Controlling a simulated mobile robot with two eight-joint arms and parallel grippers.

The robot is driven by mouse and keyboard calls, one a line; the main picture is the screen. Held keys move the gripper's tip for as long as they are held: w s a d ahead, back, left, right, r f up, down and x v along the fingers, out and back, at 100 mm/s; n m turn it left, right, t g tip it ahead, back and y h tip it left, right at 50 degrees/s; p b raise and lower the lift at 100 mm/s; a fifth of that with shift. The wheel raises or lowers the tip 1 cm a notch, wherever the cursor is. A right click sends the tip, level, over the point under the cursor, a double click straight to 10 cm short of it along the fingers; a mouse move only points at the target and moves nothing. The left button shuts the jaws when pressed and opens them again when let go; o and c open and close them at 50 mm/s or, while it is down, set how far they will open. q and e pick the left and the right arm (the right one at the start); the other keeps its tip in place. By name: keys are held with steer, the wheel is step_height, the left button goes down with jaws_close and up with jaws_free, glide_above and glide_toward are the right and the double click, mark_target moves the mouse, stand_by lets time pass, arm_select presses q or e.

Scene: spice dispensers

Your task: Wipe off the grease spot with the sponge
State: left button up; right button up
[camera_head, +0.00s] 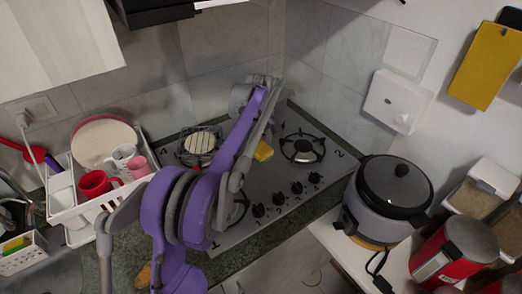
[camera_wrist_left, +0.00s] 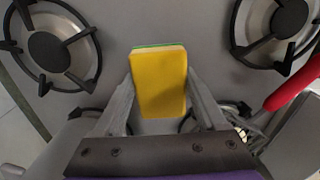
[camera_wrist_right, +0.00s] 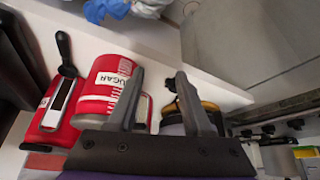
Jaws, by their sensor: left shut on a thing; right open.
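The yellow sponge (camera_head: 263,152) with a green layer is over the stove top (camera_head: 265,190), between the burners. My left gripper (camera_wrist_left: 160,84) is shut on the sponge (camera_wrist_left: 159,92), one finger along each side, in the left wrist view. In the head view my left arm hides most of that gripper. I cannot tell whether the sponge touches the stove. No grease spot can be made out; the arm and sponge cover part of the stove. My right gripper (camera_wrist_right: 160,80) is open and empty in the right wrist view, above a red sugar canister (camera_wrist_right: 101,92).
A dish rack (camera_head: 85,213) with cups stands at the left, a rice cooker (camera_head: 390,200) at the right. Another sponge (camera_head: 16,245) sits in a holder at lower left.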

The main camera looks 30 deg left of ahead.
arm_select(q)
steer(key=shift+d+r+p, duration=0.1)
steer(key=shift+r+p, duration=0.3)
steer(key=shift+r, duration=0.7)
arm_select(e)
steer(key=shift+w+d+r, duration=0.2)
steer(key=shift+w+r, duration=0.25)
steer(key=shift+r, duration=0.25)
arm_select(q)
steer(key=shift+s, duration=0.1)
arm_select(e)
steer(key=shift+s, duration=0.1)
